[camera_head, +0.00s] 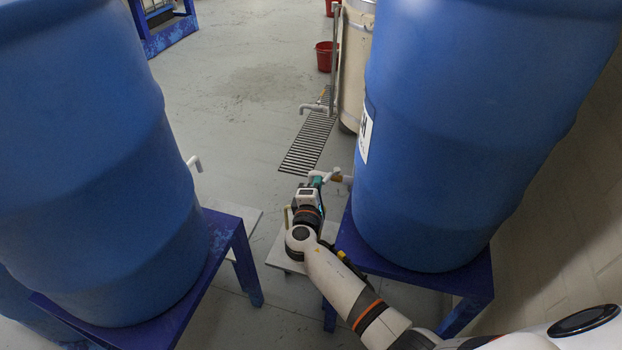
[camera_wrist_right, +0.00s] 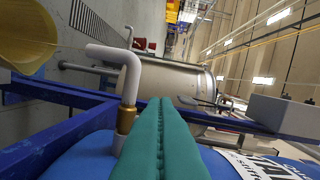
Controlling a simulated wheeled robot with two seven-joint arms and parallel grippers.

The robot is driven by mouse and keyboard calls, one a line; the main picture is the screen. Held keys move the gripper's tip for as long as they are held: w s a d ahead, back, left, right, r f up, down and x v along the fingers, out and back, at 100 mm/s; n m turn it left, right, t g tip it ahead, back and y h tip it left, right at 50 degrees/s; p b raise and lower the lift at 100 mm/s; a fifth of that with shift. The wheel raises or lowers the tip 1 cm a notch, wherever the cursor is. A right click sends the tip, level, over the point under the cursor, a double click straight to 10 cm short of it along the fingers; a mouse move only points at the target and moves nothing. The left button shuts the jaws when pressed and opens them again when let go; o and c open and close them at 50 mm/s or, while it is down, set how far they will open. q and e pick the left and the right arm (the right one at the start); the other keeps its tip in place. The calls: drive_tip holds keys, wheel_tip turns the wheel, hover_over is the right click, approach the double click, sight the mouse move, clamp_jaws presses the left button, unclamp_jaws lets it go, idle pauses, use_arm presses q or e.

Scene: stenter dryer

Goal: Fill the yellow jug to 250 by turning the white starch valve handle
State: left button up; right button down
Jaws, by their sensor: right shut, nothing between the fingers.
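My right gripper (camera_head: 317,181) is at the tap of the right blue barrel. Its teal fingers (camera_wrist_right: 165,105) are shut with nothing between them. In the wrist view a bent white pipe (camera_wrist_right: 128,75) with a brass fitting (camera_wrist_right: 125,119) stands out from the barrel, close beside the fingers. I cannot make out a separate white valve handle. The yellow jug (camera_wrist_right: 28,35) shows partly at the upper left of the wrist view, cut by the frame edge. In the head view my wrist hides most of it, and its fill level cannot be read. My left gripper is out of view.
The right blue barrel (camera_head: 455,130) stands on a blue stand (camera_head: 430,280). Another blue barrel (camera_head: 95,170) on a stand is at the left, with a white spout (camera_head: 195,163). A floor grate (camera_head: 308,143), a pale drum (camera_head: 355,65) and a red bucket (camera_head: 324,56) lie beyond.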

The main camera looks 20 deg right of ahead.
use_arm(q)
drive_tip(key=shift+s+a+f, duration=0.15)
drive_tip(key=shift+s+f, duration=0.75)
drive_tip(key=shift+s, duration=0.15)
use_arm(e)
drive_tip(key=shift+s+d+n+t+y, duration=0.5)
drive_tip(key=shift+s+d+n+y, duration=0.25)
drive_tip(key=shift+y, duration=0.25)
drive_tip(key=shift+s, duration=0.1)
drive_tip(key=shift+f, duration=0.1)
